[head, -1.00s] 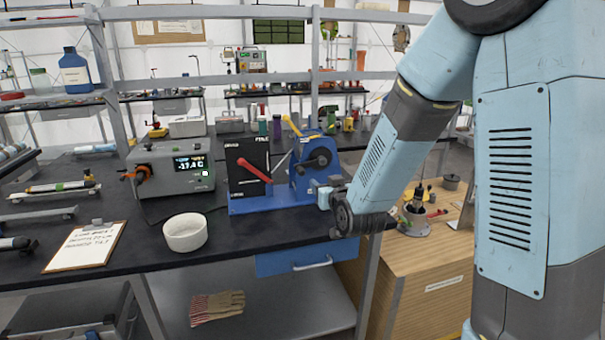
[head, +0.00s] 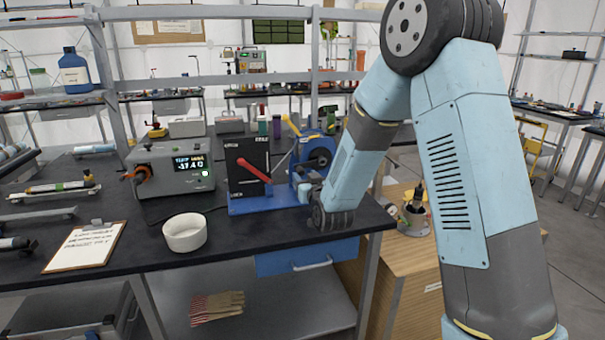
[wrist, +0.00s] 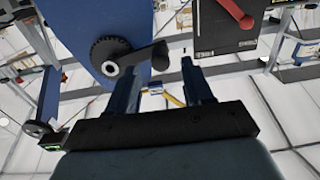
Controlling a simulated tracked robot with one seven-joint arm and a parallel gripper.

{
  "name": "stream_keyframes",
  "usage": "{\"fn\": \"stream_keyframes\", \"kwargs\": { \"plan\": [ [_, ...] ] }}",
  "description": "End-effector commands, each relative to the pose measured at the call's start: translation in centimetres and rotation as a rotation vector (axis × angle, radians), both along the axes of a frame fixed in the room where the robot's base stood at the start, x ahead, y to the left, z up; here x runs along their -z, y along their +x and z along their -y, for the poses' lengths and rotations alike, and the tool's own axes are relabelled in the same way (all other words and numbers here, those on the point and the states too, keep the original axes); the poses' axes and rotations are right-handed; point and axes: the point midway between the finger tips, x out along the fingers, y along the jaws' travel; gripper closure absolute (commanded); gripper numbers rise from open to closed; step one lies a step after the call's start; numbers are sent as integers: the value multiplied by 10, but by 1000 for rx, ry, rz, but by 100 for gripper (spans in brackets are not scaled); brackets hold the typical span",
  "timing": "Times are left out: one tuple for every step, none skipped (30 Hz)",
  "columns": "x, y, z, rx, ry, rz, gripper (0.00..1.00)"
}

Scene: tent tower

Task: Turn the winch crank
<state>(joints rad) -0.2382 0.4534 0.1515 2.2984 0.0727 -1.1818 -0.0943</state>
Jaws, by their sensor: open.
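The winch is a blue stand on a blue base (head: 265,203) on the black bench. In the head view its dark crank hub (head: 319,158) sits on the right blue upright, partly behind my arm. The wrist view shows the blue side plate (wrist: 80,35), the toothed hub (wrist: 108,50) and the black crank arm with its grip end (wrist: 158,55). My gripper (wrist: 159,67) is open, and the grip end appears between its fingertips in the picture. I cannot tell the depth gap. In the head view my gripper (head: 304,192) is low beside the winch, mostly hidden.
A black panel (head: 243,155) with a red lever (head: 254,170) stands at the winch's left. A grey display box (head: 165,170), a white bowl (head: 185,232) and a clipboard (head: 85,247) are further left. A wooden cabinet (head: 410,270) stands to the right. The bench front between bowl and wrist is clear.

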Motion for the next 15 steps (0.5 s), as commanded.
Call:
{"fn": "stream_keyframes", "kwargs": {
  "plan": [
    [0,8,-3,0,0,1,49],
    [0,13,-4,0,0,1,49],
    [0,19,-6,0,0,1,49],
    [0,22,-7,0,0,0,49],
    [0,26,-8,0,0,1,49],
    [0,30,-10,0,0,1,49],
    [0,33,-11,0,0,1,49],
    [0,36,-12,0,0,1,49],
    [0,39,-13,0,0,1,49],
    [0,41,-13,0,0,0,49],
    [0,42,-14,0,0,-1,49],
    [0,43,-14,-1,0,-1,49],
    [0,44,-15,-1,0,-1,49],
    [0,45,-15,-1,0,0,49],
    [0,46,-15,-1,0,0,49]
  ]
}}
